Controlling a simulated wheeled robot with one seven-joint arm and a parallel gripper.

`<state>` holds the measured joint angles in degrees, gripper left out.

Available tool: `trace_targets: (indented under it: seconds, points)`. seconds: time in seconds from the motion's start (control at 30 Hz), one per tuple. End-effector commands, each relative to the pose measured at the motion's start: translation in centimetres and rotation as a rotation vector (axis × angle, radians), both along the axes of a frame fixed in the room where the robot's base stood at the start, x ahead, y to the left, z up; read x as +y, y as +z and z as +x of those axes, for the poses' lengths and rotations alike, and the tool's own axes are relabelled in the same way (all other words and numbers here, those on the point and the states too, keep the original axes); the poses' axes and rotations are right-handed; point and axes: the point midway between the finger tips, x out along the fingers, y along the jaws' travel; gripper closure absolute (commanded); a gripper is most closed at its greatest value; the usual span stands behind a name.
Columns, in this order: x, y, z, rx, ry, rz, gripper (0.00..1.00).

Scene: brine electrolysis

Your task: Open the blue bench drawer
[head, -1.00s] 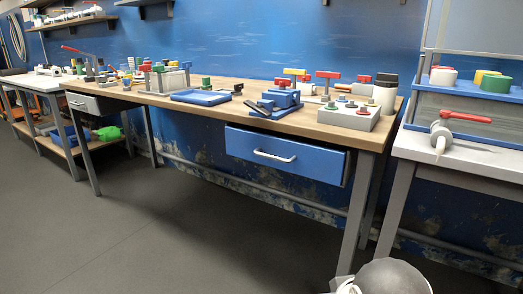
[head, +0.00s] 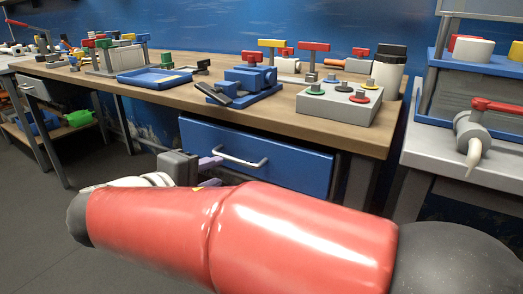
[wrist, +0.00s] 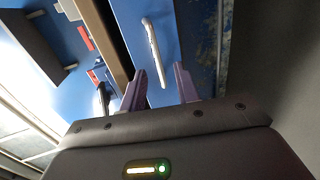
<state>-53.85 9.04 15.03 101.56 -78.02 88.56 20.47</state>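The blue bench drawer (head: 300,165) hangs under the front edge of the wooden workbench, with a pale bar handle (head: 245,162) on its front. It looks shut. My gripper (head: 212,166) is at the left end of the handle, partly hidden behind my red arm. In the wrist view my gripper (wrist: 159,67) is open, its two purple fingers apart. There the handle (wrist: 153,42) runs lengthwise, its near end showing between the fingers, against the drawer front (wrist: 170,20). I cannot tell whether the fingers reach around it.
The workbench top (head: 270,108) carries a blue vise (head: 240,85), a blue tray (head: 155,77) and a grey box with coloured knobs (head: 340,105). A grey-white bench (head: 430,150) stands at the right. A second, grey drawer (head: 33,89) is at the far left. Floor is open at the left.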

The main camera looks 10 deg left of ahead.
Motion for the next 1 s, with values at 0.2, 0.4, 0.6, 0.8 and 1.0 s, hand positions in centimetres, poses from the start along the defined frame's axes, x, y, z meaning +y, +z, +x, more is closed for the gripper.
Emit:
trace_targets:
  seconds: [0.2,0.4,0.6,0.8,1.0]
  points:
    - [1.4,0.1,0.7,-0.04,0.028,-0.013,0.69]
    - [0.1,-0.6,3.7,-0.037,0.027,-0.012,0.69]
    - [-0.9,-1.1,5.9,-0.038,0.028,-0.011,0.69]
    - [-1.2,-1.3,6.6,-0.037,0.029,-0.011,0.69]
    - [-1.2,-1.3,6.6,-0.036,0.029,-0.012,0.71]
